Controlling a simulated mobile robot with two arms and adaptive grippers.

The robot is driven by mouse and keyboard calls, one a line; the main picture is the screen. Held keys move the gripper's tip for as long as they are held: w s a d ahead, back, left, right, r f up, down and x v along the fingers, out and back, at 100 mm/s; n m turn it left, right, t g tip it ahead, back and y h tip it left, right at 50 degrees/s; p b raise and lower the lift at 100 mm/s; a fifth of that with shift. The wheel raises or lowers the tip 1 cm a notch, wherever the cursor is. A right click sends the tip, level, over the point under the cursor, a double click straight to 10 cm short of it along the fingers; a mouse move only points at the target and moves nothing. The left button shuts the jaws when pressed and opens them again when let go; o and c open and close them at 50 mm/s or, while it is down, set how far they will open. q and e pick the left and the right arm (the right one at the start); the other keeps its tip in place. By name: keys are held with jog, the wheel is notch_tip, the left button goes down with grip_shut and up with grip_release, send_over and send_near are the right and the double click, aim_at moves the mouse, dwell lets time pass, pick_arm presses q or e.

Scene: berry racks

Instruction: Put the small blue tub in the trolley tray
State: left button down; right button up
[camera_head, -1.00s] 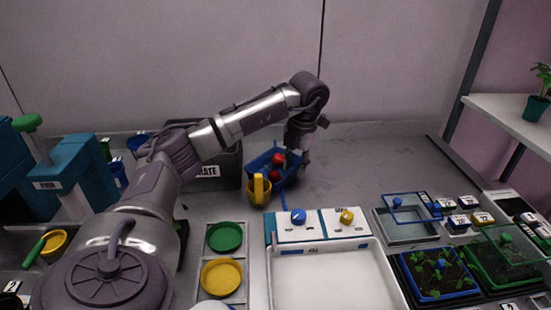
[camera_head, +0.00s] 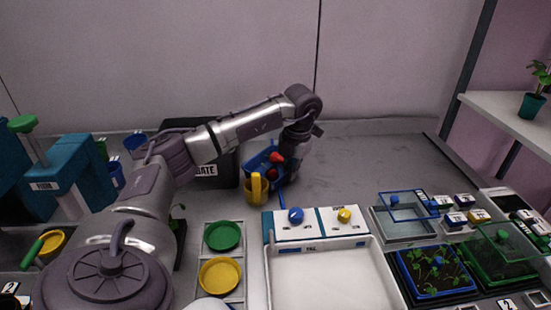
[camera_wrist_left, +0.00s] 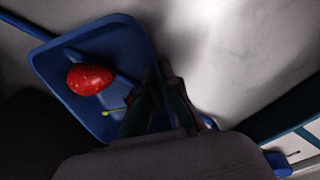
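Several blue containers show and I cannot tell for sure which is the small blue tub. A blue tub with red berries (camera_head: 253,160) stands on the table beyond the white tray. My left gripper (camera_head: 287,177) is down at its right end. In the left wrist view the same tub (camera_wrist_left: 128,40) holds a red berry, and the dark fingers (camera_wrist_left: 160,105) are at its rim. Whether they grip the rim cannot be told. Smaller blue tubs (camera_head: 117,176) stand at the left. I cannot identify the trolley tray for sure. My right gripper is out of view.
A yellow cup with an upright handle (camera_head: 256,191) stands in front of the berry tub. A dark crate (camera_head: 217,182) is behind it at the left. A white tray (camera_head: 330,285) and seedling trays (camera_head: 440,292) fill the front.

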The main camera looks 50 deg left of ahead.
pick_arm(q)
jog(key=shift+r, duration=0.1)
jog(key=shift+r, duration=0.9)
jog(key=shift+w+d+r, duration=0.1)
jog(key=shift+w+r, duration=0.05)
jog(key=shift+r, duration=0.5)
jog(key=shift+w+d+r, duration=0.1)
jog(key=shift+r, duration=0.5)
jog(key=w+d+r, duration=0.6)
jog(key=w+d, duration=0.1)
jog(key=w, duration=0.1)
jog(key=shift+w+r, duration=0.25)
jog(key=shift+r, duration=0.05)
